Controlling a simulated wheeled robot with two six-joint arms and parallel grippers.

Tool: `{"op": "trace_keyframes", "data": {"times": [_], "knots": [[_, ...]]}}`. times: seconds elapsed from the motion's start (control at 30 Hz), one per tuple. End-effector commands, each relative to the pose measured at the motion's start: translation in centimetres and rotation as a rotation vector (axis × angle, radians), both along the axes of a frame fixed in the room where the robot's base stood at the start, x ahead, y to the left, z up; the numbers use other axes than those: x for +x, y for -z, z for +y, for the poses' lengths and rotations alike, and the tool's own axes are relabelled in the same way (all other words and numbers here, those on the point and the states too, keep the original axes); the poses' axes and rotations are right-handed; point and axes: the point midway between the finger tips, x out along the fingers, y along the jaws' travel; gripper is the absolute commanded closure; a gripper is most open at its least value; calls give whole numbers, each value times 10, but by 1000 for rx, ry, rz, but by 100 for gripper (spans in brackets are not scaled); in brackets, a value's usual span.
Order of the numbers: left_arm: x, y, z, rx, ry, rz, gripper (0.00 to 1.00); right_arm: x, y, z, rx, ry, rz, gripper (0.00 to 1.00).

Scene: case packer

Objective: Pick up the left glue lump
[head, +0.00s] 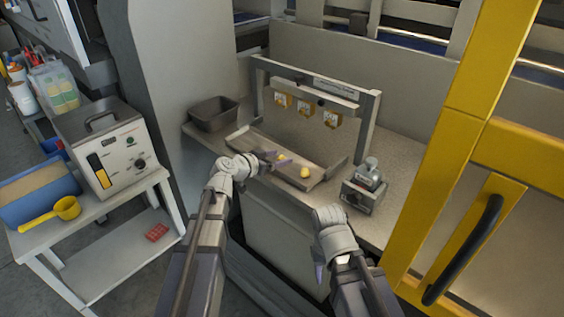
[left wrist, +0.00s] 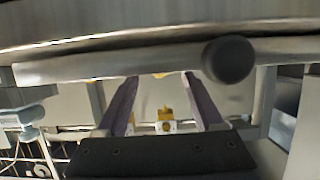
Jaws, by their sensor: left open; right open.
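The left glue lump (head: 283,158) is a small yellow blob on the shallow grey tray (head: 240,143) in the head view. A second, rounder yellow lump (head: 304,172) lies to its right on the tray. My left gripper (head: 272,156) is open at the left lump, its fingertips close beside it; I cannot tell whether they touch. In the left wrist view the two purple fingers (left wrist: 163,100) stand apart, and a sliver of yellow (left wrist: 162,75) shows between them. My right gripper (head: 319,274) is open and empty, low in front of the counter, its fingers partly hidden.
A grey frame carries several yellow-and-white nozzle blocks (head: 331,118) above the tray. A dark bin (head: 213,114) stands left of the tray, and a small grey device (head: 363,193) stands right of it. A yellow door frame (head: 455,150) bounds the right side.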

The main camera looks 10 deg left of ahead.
Motion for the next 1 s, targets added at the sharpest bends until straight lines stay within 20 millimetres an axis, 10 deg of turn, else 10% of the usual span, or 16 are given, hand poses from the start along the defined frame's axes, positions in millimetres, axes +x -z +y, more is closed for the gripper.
{"op": "trace_keyframes", "data": {"times": [0.27, 0.87, 1.0], "knots": [[4, 2, -3, 0, 0, 0, 32, 0, 2, 0, 0, 0, 0, 50], [4, 2, -3, 0, 0, 0, 100, 0, 2, 0, 0, 0, 0, 50], [4, 2, -3, 0, 0, 0, 100, 0, 2, 0, 0, 0, 0, 50]]}}
